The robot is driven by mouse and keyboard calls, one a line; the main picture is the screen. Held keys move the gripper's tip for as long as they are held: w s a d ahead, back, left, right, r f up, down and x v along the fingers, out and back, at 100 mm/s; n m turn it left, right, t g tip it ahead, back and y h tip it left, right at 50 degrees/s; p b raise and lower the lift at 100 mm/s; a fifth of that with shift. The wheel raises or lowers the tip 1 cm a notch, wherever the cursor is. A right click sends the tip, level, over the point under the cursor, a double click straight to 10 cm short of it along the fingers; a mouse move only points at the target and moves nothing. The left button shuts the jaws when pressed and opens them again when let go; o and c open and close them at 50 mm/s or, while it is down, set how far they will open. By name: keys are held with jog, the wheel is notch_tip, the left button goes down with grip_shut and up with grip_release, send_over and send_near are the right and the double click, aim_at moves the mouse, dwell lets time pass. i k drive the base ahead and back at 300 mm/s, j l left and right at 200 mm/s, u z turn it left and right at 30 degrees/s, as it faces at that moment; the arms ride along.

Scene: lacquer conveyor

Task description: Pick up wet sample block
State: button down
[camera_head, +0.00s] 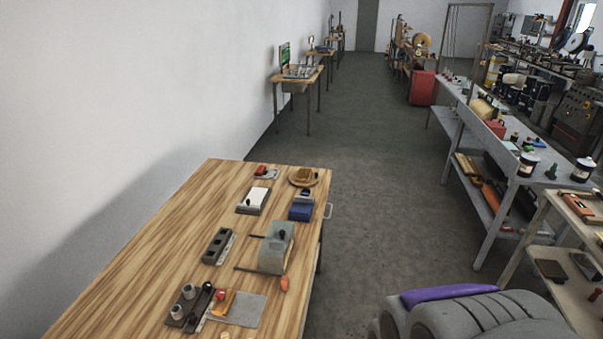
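I cannot tell for sure which item is the wet sample block. Several small block-like items lie on the wooden bench (150,240) at the lower left. A blue block (301,211) sits near the bench's right edge. A tan-brown piece (303,175) rests on a round wooden plate behind it. An orange piece (228,303) lies beside a grey sheet (247,310) near the front. My gripper's fingers do not show. A grey ribbed rounded shape with a purple strip at the bottom right may be part of me.
On the bench stand a grey rounded device (276,250), a dark slotted block (217,246) and a white pad on a dark base (255,198). A grey bench (470,120) with jars runs along the right. The floor (385,190) between is clear. A white wall closes the left.

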aim_at(303, 175)
jog(key=i+l, duration=0.2)
jog(key=i, duration=0.3)
jog(key=i+l+u, duration=0.1)
jog(key=i, duration=0.4)
jog(key=i+l, duration=0.6)
jog(key=i, duration=0.35)
jog(key=i+l+u, duration=0.1)
jog(key=i+l, duration=0.15)
jog(key=i, duration=0.25)
